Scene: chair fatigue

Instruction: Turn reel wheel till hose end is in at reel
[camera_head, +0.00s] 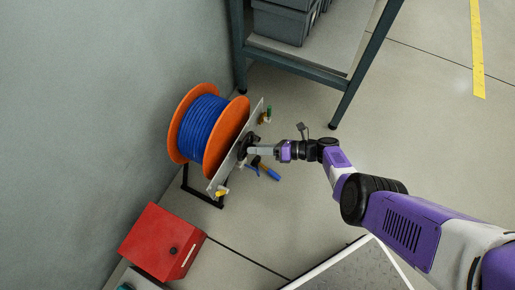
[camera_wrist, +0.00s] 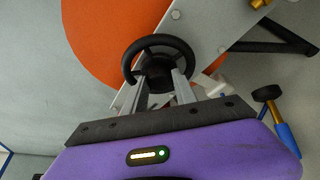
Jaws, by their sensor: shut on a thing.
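The hose reel (camera_head: 192,128) has orange side discs and a thick winding of blue hose (camera_head: 203,122). It stands on a black frame by the wall, with a grey metal plate (camera_head: 222,176) on its right side. The black reel wheel (camera_wrist: 160,60) is mounted in front of the plate. My gripper (camera_head: 252,149) reaches the wheel from the right. In the wrist view my gripper (camera_wrist: 168,92) is shut on the wheel's lower rim. The hose end (camera_head: 266,170), blue with a black fitting, hangs or lies just below my gripper, close to the plate.
A red box (camera_head: 163,242) stands at the lower left by the wall. A dark-framed rack (camera_head: 300,65) with grey bins (camera_head: 284,20) is at the top. Small brass fittings with yellow (camera_head: 221,192) and green (camera_head: 268,113) parts sit on the plate.

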